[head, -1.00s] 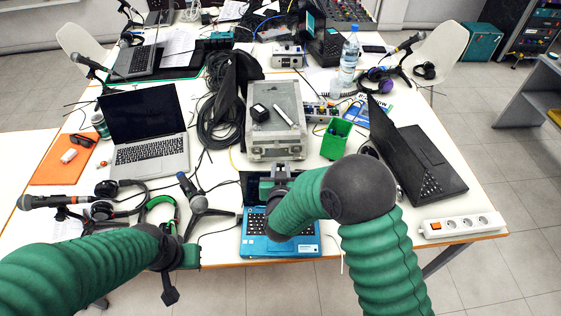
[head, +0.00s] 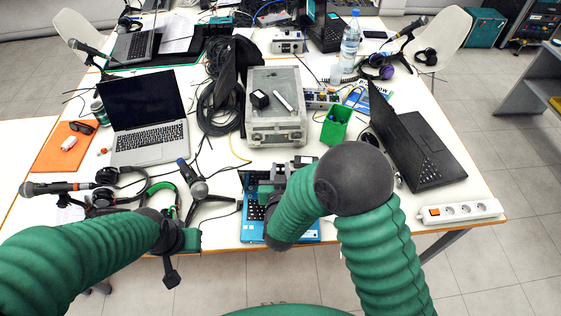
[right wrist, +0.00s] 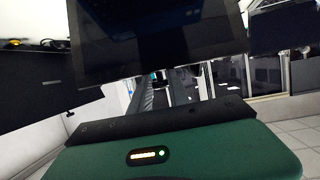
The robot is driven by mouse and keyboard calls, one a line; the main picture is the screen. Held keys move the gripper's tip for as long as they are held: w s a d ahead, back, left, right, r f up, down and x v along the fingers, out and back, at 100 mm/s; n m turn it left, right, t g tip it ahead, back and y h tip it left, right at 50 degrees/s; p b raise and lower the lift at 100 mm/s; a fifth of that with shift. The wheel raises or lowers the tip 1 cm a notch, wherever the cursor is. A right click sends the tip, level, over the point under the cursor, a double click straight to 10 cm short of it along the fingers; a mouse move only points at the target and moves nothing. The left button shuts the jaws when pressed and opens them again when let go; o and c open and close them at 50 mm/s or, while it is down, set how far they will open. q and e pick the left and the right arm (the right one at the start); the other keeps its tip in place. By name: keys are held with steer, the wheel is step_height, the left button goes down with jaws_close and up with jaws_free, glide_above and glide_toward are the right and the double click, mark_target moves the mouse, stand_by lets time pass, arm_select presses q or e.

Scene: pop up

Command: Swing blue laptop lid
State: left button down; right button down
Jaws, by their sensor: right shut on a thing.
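The blue laptop (head: 252,230) sits at the table's front edge, its blue base and dark keys partly covered by my right arm. Its lid is up; in the head view only a dark strip of the screen (head: 256,183) shows. In the right wrist view the dark screen (right wrist: 160,40) fills the top, its edge close to the gripper body. My right gripper (head: 287,171) is shut on the lid near its top edge; the fingertips are hard to make out. My left gripper (head: 185,241) hangs at the front edge, left of the laptop, apart from it; its jaws are unclear.
A grey case (head: 275,130) stands behind the blue laptop. A green pen holder (head: 336,126) and an open black laptop (head: 425,150) are to the right. A small tripod microphone (head: 199,190) and headphones (head: 107,185) stand left. A power strip (head: 460,211) lies at the right edge.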

steer(key=shift+s+a, duration=0.1)
steer(key=shift+s, duration=0.35)
steer(key=shift+s+a+f+b, duration=0.1)
steer(key=shift+s+f+b, duration=0.2)
steer(key=shift+s, duration=0.6)
steer(key=shift+s+a+f+b, duration=0.1)
steer(key=shift+s+f+b, duration=0.2)
steer(key=shift+s, duration=0.65)
steer(key=shift+s+a+f+b, duration=0.15)
steer(key=shift+s+f, duration=0.25)
steer(key=shift+s, duration=0.5)
steer(key=shift+d, duration=0.1)
